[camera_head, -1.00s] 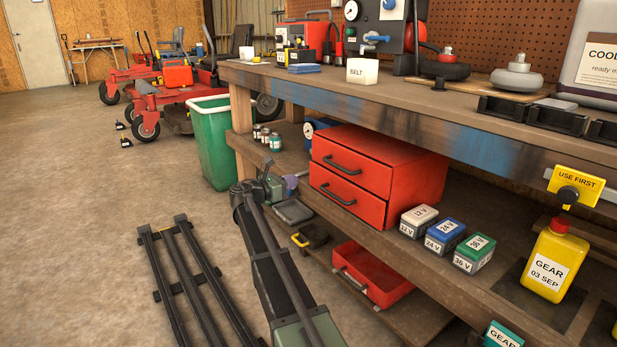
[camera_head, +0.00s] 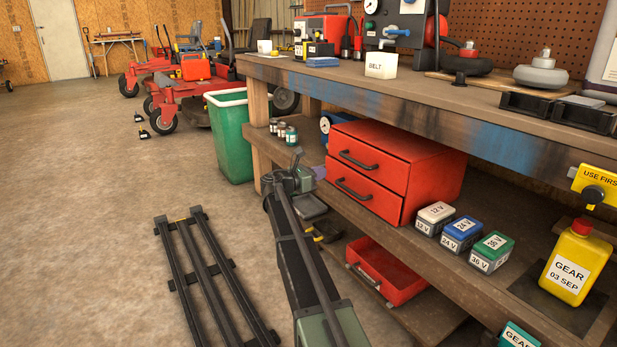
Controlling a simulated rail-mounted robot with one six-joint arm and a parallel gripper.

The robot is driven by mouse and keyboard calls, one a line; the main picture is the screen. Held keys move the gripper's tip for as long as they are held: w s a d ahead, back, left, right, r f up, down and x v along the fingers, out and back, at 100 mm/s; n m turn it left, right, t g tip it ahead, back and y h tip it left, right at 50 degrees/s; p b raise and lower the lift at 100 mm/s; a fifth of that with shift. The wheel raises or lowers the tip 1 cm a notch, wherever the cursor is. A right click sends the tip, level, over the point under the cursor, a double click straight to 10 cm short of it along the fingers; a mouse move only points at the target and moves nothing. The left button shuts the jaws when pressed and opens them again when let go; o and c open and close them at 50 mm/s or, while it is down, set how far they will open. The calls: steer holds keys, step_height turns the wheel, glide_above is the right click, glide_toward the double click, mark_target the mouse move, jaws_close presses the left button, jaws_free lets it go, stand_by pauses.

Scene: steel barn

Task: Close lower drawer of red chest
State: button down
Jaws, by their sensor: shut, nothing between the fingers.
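The red chest (camera_head: 435,178) stands on the middle shelf of the workbench, with two drawers bearing dark handles. My gripper (camera_head: 304,174) is at the far end of my arm, left of the lower drawer and near the shelf's front edge. It is small and partly hidden by my wrist; its jaws are shut and hold nothing. I see no clear contact between it and the chest.
An open red tray with a handle (camera_head: 398,290) sits on the bottom shelf. Labelled battery boxes (camera_head: 460,232) and a yellow GEAR bottle (camera_head: 566,265) stand right of the chest. A green bin (camera_head: 230,140) is at the left. A dark rail frame (camera_head: 205,275) lies on the floor.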

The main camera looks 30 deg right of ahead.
mark_target(341, 165)
steer(key=d, duration=0.7)
steer(key=shift+d, duration=1.05)
steer(key=shift+w+d+r, duration=0.1)
steer(key=shift+w, duration=0.05)
steer(key=a, duration=0.9)
